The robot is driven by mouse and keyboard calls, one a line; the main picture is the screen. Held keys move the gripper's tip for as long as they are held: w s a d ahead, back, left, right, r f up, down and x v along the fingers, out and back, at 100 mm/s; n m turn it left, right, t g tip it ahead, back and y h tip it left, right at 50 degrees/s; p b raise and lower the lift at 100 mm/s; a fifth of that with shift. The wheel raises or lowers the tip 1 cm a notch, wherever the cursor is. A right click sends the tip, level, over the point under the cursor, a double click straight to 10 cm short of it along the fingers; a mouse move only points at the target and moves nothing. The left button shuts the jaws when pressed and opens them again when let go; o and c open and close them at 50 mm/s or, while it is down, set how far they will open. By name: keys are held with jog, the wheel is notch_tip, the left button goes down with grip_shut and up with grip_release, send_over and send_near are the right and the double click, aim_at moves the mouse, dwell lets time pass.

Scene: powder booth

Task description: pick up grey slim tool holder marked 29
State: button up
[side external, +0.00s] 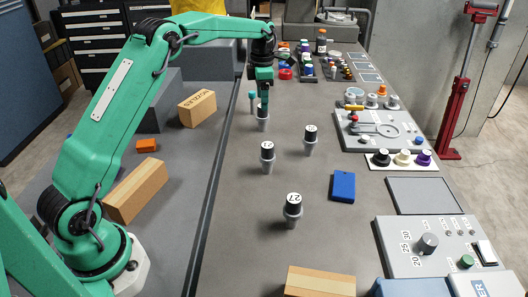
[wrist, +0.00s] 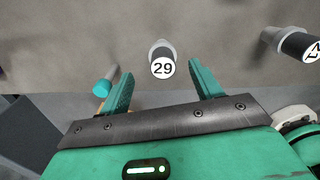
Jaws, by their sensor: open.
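The slim tool holder marked 29 (wrist: 162,62) has a grey body and a white top face, and it stands between and just beyond my gripper's two teal fingers in the wrist view. In the side view the grey holder (side external: 262,124) stands directly below my gripper (side external: 263,105), which hides its top. My gripper, also in the wrist view (wrist: 162,85), is open, with nothing clamped between its fingers. A teal-capped peg (side external: 252,100) stands just left of the holder, and it shows left of the left finger in the wrist view (wrist: 104,84).
Wooden blocks (side external: 197,108) lie to the left. Panels line the right edge.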

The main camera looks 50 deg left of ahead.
jog(key=shift+s+f, duration=0.15)
jog(key=shift+f, duration=1.15)
jog(key=shift+s+f, duration=0.1)
jog(key=shift+f, duration=1.2)
jog(key=c, duration=1.2)
jog(key=shift+r, duration=0.1)
jog(key=shift+c, duration=0.6)
jog(key=shift+w+r, duration=0.1)
jog(key=shift+r, duration=0.75)
jog(key=r, duration=0.3)
jog(key=shift+d, duration=0.4)
jog(key=s+d+r, duration=0.3)
jog(key=d+r, duration=0.3)
jog(key=d, duration=0.4)
jog(key=shift+s+d+r, duration=0.15)
jog(key=shift+s+d, duration=0.05)
jog(key=shift+s, duration=0.2)
